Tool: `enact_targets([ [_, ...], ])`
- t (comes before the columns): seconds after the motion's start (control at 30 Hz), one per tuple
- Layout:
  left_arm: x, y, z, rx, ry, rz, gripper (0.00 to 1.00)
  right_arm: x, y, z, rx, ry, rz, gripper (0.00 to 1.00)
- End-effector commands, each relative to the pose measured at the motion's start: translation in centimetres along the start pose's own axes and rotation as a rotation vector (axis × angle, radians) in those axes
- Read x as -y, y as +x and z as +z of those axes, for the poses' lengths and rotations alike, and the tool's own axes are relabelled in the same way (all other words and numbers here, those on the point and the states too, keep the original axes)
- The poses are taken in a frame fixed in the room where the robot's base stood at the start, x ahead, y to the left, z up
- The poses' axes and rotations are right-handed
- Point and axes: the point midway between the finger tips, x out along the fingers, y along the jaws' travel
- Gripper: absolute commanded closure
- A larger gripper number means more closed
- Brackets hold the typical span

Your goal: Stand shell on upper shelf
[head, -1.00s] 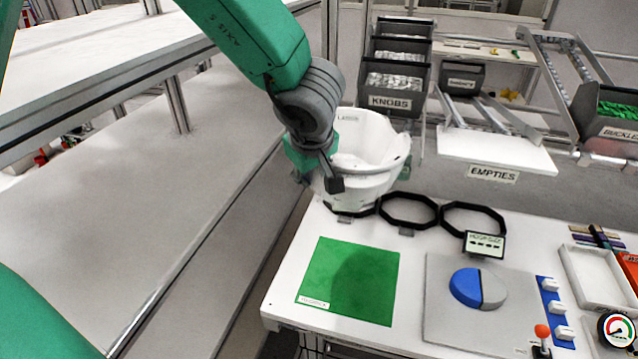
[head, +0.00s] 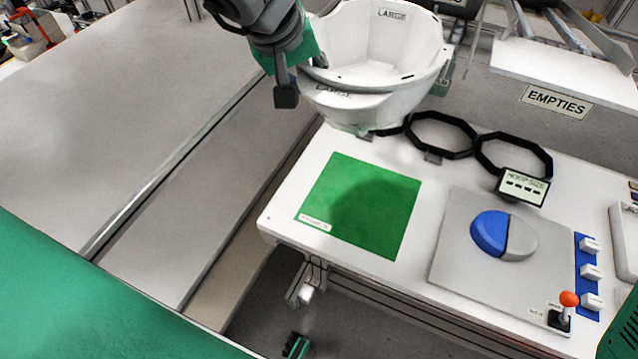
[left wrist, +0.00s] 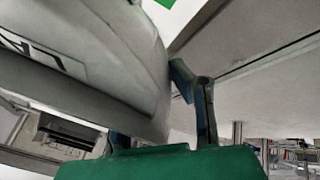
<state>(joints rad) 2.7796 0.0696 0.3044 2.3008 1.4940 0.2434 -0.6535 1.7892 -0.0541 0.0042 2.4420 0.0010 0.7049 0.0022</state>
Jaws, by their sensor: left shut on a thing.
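The white helmet shell (head: 372,70) with LARGE labels is in the upper middle of the head view, its open side up. It hangs above the back left of the workbench and hides part of the black rings. My left gripper (head: 302,72) is shut on the shell's left rim. In the left wrist view the shell (left wrist: 90,65) fills the left side, against the gripper fingers (left wrist: 185,105). A wide grey shelf board (head: 130,110) lies left of the bench; I cannot tell its level from this view.
The bench holds a green mat (head: 365,205), black octagonal rings (head: 440,152), a hoop-size sign (head: 523,186) and a grey panel with a blue-grey disc (head: 488,234) and a red-knobbed lever (head: 568,300). An EMPTIES shelf (head: 560,75) is at upper right. A gap separates bench and grey board.

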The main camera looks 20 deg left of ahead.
Motion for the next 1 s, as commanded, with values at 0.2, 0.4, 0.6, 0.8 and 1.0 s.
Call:
enact_targets([
  [0.2,1.5,4.7,2.0,0.000,-0.001,-0.002,1.00,0.1,4.8,0.2,-0.001,-0.001,-0.001,0.59],
  [0.4,2.6,8.0,3.7,-0.003,0.000,-0.003,1.00,0.1,8.2,0.4,-0.002,-0.001,-0.001,0.59],
  [0.6,4.1,11.8,5.2,-0.002,-0.001,-0.004,1.00,0.1,11.6,0.6,-0.001,0.000,0.000,0.59],
  [0.8,5.8,15.7,6.7,0.001,-0.003,-0.002,1.00,0.1,14.7,0.7,-0.001,0.000,0.000,0.59],
  [1.0,6.6,17.5,7.4,-0.002,-0.003,-0.001,1.00,0.2,16.0,0.8,-0.001,-0.001,0.000,0.59],
])
